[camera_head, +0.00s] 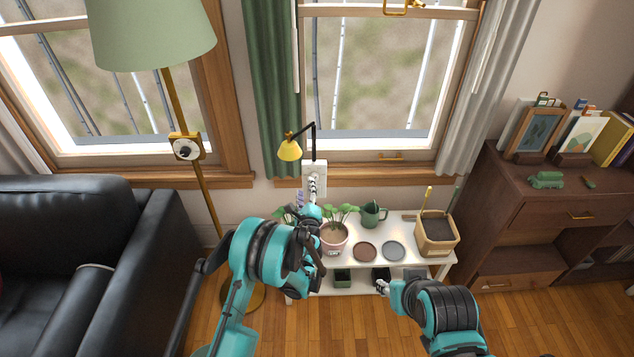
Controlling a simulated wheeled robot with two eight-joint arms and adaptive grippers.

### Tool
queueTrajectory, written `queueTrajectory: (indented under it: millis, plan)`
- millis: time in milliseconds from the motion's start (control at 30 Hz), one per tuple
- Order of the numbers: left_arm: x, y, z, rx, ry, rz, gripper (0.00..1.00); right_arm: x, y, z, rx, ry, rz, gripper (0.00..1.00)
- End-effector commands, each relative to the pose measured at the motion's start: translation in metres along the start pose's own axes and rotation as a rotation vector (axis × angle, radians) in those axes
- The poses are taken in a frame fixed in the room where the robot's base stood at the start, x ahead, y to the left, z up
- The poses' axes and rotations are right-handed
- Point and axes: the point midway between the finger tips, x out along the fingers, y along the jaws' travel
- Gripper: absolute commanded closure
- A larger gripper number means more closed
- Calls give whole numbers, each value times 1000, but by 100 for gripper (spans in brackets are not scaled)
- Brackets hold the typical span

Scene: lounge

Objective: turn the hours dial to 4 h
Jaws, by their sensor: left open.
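My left gripper (313,186) is open and reaches up in front of the lower part of this box. I cannot tell whether its fingers touch it. My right gripper (382,287) is low, in front of the plant table's lower shelf, away from the box; its fingers are too small to read.
A white plant table (407,227) holds a pink pot (333,243), a green watering can (373,214), saucers and a wooden planter (436,234). A floor lamp with a round knob (187,147) and a black sofa (95,250) stand left; a brown cabinet (530,215) stands right.

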Motion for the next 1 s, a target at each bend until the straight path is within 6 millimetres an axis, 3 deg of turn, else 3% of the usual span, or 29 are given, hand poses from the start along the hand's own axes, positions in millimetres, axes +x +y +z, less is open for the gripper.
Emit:
queueTrajectory:
  millis: [100,200,367,700,1000]
  plan:
    - [-2,16,-29,83,15,-39,50,3,0,2,0,0,0,60]
    - [-4,20,-39,119,21,-57,50,4,0,3,0,0,0,60]
    - [10,22,-42,130,21,-60,50,8,0,6,0,0,0,60]
    - [62,19,-44,127,22,-60,50,22,0,16,0,0,0,60]
    - [73,16,-42,127,22,-59,50,23,0,16,0,0,0,60]
